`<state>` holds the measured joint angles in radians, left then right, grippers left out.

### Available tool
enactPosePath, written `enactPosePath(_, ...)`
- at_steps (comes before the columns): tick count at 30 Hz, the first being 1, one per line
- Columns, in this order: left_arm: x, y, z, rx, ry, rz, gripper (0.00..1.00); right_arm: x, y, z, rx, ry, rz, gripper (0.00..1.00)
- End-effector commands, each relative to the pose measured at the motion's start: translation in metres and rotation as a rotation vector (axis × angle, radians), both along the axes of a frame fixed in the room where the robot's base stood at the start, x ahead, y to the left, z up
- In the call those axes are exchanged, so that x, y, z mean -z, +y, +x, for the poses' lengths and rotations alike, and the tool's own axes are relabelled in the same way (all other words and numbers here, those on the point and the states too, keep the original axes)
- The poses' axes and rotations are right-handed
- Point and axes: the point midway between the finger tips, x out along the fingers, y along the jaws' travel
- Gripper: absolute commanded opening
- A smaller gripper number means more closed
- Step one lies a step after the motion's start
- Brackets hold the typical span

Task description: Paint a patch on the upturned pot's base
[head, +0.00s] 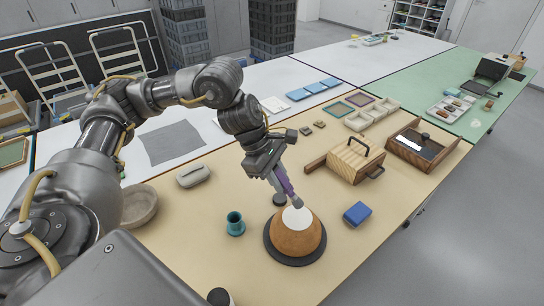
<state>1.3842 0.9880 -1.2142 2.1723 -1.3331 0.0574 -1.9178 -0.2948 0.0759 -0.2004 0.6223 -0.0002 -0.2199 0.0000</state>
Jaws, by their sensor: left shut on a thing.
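The upturned pot (292,241) is brown and round. It stands on a dark round disc (284,259) near the front of the tan table. A white patch (297,216) covers the top of its base. My left gripper (277,178) is above the pot, pointing down, and is shut on a purple-handled brush (285,186). The brush's dark tip end is at the white patch; whether it touches I cannot tell. My right gripper is not in view.
A teal cup (235,223) stands left of the pot, and a blue block (357,213) lies right of it. A wooden box (347,159) is behind to the right. A grey case (193,175) and a bowl (138,206) are at left. The table's front right is clear.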

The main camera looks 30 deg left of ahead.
Motion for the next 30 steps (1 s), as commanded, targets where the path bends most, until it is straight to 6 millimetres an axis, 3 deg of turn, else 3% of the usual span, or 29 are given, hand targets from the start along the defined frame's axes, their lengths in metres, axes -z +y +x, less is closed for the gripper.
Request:
enactPosePath(6, -0.028, 0.023, 0.005, -0.450, 0.091, -0.050, 0.00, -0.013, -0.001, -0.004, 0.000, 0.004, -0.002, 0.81)
enactPosePath(12, -0.037, 0.032, 0.007, -0.666, 0.136, -0.092, 0.00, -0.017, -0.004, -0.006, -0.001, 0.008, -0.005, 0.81)
enactPosePath(22, -0.032, 0.033, 0.007, -0.701, 0.146, -0.100, 0.00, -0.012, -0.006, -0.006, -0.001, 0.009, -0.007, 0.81)
enactPosePath(30, -0.006, 0.033, 0.007, -0.700, 0.146, -0.100, 0.00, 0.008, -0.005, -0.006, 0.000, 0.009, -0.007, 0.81)
